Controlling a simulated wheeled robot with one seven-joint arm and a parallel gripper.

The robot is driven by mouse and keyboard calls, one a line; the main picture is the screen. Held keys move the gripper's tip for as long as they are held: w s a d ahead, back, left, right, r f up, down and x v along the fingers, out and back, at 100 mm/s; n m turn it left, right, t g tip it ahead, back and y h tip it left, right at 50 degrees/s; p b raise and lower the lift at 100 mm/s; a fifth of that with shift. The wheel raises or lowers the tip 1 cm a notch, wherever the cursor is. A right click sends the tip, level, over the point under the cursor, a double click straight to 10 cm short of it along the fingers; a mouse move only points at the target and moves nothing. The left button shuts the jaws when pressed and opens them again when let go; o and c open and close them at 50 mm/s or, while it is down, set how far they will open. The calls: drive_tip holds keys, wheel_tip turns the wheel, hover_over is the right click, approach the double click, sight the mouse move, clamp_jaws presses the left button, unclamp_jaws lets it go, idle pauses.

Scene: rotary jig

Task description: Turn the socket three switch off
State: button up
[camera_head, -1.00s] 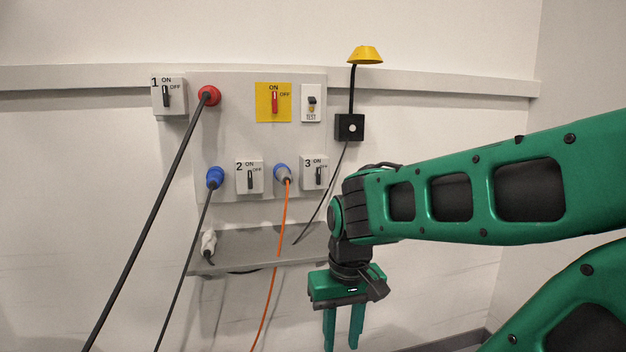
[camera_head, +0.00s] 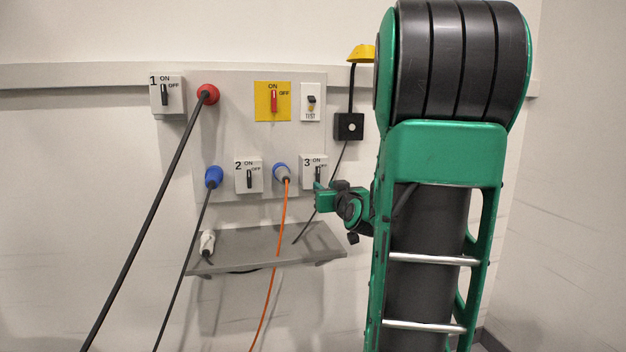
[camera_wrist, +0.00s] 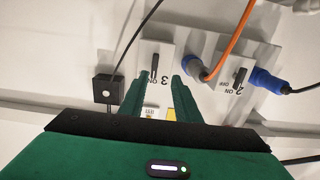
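The socket three switch (camera_head: 309,160) is a pale box marked 3, low on the right of the panel. Its dark knob (camera_head: 318,173) stands upright, in line with the ON mark; OFF is to its right. My gripper (camera_head: 318,188) is close to the lower edge of this box, its tips partly hidden by their own angle. In the wrist view the box (camera_wrist: 165,50) appears upside down, with the knob (camera_wrist: 155,67) ahead of and between the two green fingers. My gripper (camera_wrist: 158,84) is open and empty there. Contact with the knob cannot be told.
A blue plug (camera_head: 281,172) with an orange cable (camera_head: 283,225) is just left of the switch. Switch two (camera_head: 248,176) is beyond it. A black box (camera_head: 349,126) with a hanging cable is at upper right. A grey shelf (camera_head: 262,252) juts out below.

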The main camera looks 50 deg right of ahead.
sight(318, 174)
drive_tip(key=shift+h, duration=0.3)
drive_tip(key=x, duration=0.7)
drive_tip(key=r+x, duration=0.1)
drive_tip(key=x, duration=0.3)
drive_tip(key=shift+s+d, duration=0.1)
drive_tip(key=shift+d, duration=0.1)
drive_tip(key=shift+c, duration=0.3)
